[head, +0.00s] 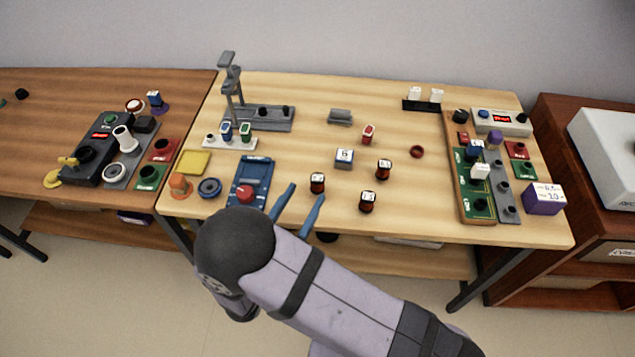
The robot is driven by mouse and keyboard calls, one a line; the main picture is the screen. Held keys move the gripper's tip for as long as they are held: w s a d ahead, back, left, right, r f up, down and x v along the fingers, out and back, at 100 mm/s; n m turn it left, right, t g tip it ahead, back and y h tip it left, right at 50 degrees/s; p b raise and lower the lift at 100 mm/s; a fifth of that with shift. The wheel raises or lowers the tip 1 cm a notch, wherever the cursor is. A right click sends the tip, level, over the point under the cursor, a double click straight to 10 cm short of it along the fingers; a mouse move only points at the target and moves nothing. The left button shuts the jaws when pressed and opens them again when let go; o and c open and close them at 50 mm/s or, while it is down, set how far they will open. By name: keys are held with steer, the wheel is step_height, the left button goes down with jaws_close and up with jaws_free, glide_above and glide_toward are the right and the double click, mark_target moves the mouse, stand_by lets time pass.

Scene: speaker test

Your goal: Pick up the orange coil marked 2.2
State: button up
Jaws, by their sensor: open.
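Three small orange-and-dark coils with white tops stand on the light wooden table (300,100) near its front edge. One coil (317,183) is just beyond my gripper, one (367,202) is to the right near the edge, and one (383,170) is farther back. Their top marks are too small to read, so I cannot tell which is 2.2. My gripper (307,191) has two blue fingers spread apart, with nothing seen between them. It is over the front edge, and its tips are close to the first coil; I cannot tell whether they touch.
A blue device with a red knob (245,192) is left of my gripper. A white-topped block (344,158), a red ring (417,152) and a red-and-white part (368,133) lie behind the coils. A board with components (466,205) fills the right side. A grey stand (232,90) is back left.

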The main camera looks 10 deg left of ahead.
mark_target(315, 184)
steer(key=shift+d+p+x, duration=0.15)
steer(key=shift+p+x, duration=0.4)
steer(key=shift+x, duration=1)
steer(key=shift+d+p+x, duration=0.1)
steer(key=shift+p+x, duration=0.45)
steer(key=shift+x, duration=0.95)
steer(key=shift+w+d+f, duration=0.1)
steer(key=shift+w+d, duration=0.05)
steer(key=shift+w, duration=0.35)
steer(key=c, duration=1.2)
steer(key=shift+o, duration=0.2)
